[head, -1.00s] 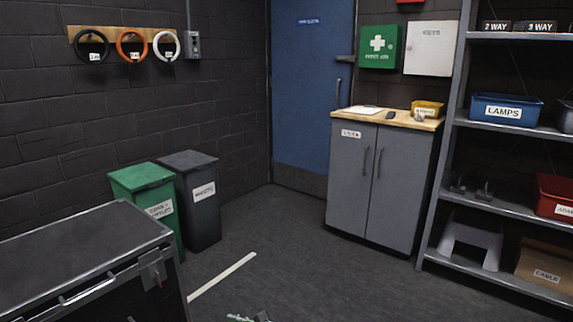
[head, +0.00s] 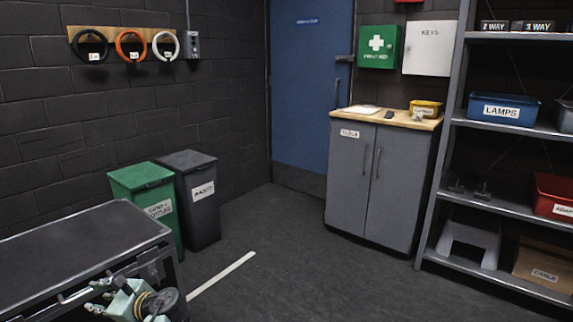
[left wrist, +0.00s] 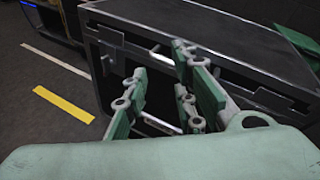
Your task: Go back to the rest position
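My left gripper (head: 92,291), pale green with grey joints, is at the lower left of the head view, in front of the black case (head: 80,245). In the left wrist view the gripper (left wrist: 160,82) is open. Its fingers stand apart with nothing between them. The case (left wrist: 225,60) with its metal handle lies beyond the fingers there; I cannot tell how close it is. My right gripper is in neither view.
A green bin (head: 145,190) and a dark bin (head: 197,200) stand behind the case. A grey cabinet (head: 375,185) and a shelf rack (head: 500,206) stand at the right. The middle floor (head: 290,255) is clear. A yellow floor strip (left wrist: 63,103) shows in the left wrist view.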

